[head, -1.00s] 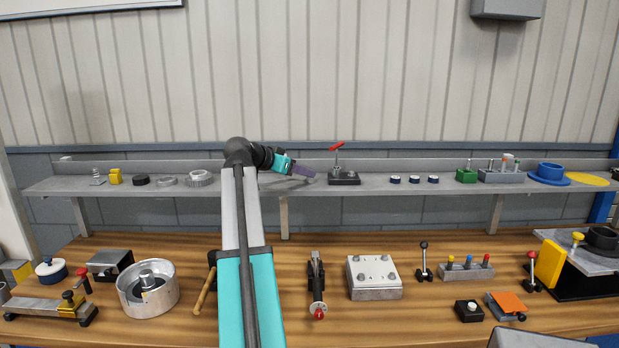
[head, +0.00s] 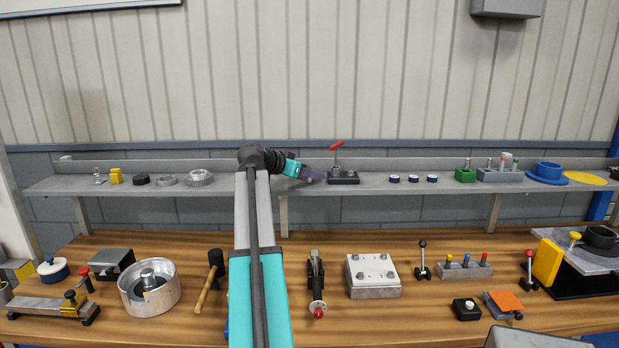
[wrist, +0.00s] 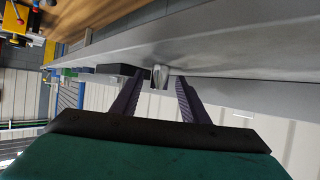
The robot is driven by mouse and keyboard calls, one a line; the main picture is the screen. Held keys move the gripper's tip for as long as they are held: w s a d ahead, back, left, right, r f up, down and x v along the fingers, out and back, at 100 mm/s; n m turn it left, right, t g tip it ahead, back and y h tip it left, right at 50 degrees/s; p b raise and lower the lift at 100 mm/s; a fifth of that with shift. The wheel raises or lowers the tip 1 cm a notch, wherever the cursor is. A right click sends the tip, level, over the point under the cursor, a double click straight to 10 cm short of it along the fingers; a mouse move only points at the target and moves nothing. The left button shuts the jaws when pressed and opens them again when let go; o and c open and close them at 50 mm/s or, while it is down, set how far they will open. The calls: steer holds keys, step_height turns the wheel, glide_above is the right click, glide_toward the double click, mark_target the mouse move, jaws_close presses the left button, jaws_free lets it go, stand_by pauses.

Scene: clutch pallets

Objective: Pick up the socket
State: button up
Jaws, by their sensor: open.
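A small, shiny metal cylinder that looks like the socket (wrist: 159,76) stands on the grey shelf, seen in the wrist view. My gripper (wrist: 160,84) is open, with one purple finger on each side of the cylinder and the cylinder near the fingertips. I cannot tell whether the fingers touch it. In the head view my gripper (head: 314,175) is at the shelf, just left of the black clamp base, and I cannot make out the socket there.
A black clamp base with a red handle (head: 343,176) stands close to the right of my gripper. The shelf (head: 225,188) holds rings and small parts on both sides. The workbench (head: 205,325) below carries several tools and fixtures. A wall rises behind.

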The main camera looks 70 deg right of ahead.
jaws_close()
steer(key=shift+r, duration=0.1)
steer(key=shift+r+b, duration=0.6)
steer(key=shift+r, duration=0.85)
steer(key=shift+a+r, duration=0.1)
steer(key=shift+r, duration=0.1)
steer(key=s+a+b, duration=0.1)
steer(key=s+a, duration=0.3)
steer(key=a, duration=0.3)
steer(key=s+a+r+b, duration=0.1)
steer(key=s+a+b, duration=0.1)
steer(key=a, duration=0.5)
steer(key=shift+s+r, duration=0.25)
steer(key=shift+s, duration=0.6)
